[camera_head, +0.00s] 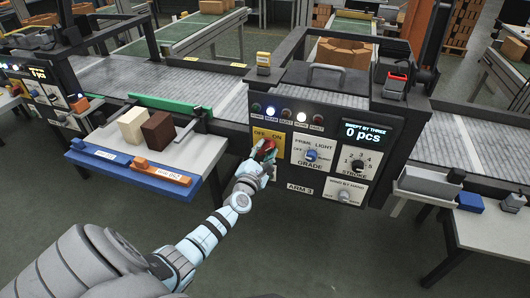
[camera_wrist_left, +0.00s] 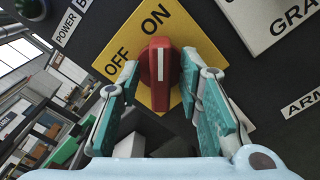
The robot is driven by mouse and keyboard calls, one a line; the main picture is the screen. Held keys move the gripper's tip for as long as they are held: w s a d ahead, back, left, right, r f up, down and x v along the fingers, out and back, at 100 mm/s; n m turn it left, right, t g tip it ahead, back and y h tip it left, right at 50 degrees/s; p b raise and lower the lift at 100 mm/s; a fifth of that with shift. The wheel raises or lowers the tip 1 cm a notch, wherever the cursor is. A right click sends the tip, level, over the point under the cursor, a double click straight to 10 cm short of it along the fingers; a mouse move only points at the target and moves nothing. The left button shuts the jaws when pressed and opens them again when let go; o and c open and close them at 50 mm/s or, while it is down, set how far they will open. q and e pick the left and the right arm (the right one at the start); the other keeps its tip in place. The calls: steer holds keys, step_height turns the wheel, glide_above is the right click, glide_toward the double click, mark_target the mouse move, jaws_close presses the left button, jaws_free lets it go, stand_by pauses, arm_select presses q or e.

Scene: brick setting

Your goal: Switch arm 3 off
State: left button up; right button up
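The control panel labelled ARM 3 (camera_head: 300,188) stands right of centre in the head view. Its red rotary switch (camera_head: 268,148) sits on a yellow plate marked OFF and ON. In the left wrist view the red knob (camera_wrist_left: 161,76) shows up close; its white line points toward ON. My left gripper (camera_head: 262,158) is at the switch. In the wrist view its teal fingers (camera_wrist_left: 165,80) are spread on both sides of the knob, with gaps visible and no clear contact. The gripper hides part of the yellow plate in the head view. My right gripper is not in view.
Indicator lamps (camera_head: 287,113) line the top. A side table (camera_head: 205,158) with beige and brown blocks stands left.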

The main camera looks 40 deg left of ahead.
arm_select(q)
jaws_close()
steer(key=shift+n, duration=0.5)
steer(key=n+b, duration=0.1)
steer(key=n, duration=0.1)
steer(key=shift+n, duration=0.4)
steer(key=n+b, duration=0.1)
steer(key=n, duration=0.2)
steer(key=shift+n, duration=0.3)
steer(key=n+b, duration=0.1)
steer(key=n, duration=0.4)
steer(key=shift+a, duration=0.1)
steer(key=n+b, duration=0.1)
steer(key=n, duration=0.4)
steer(key=shift+b, duration=0.4)
steer(key=shift+n, duration=0.4)
steer(key=shift+o, duration=1.2)
jaws_free()
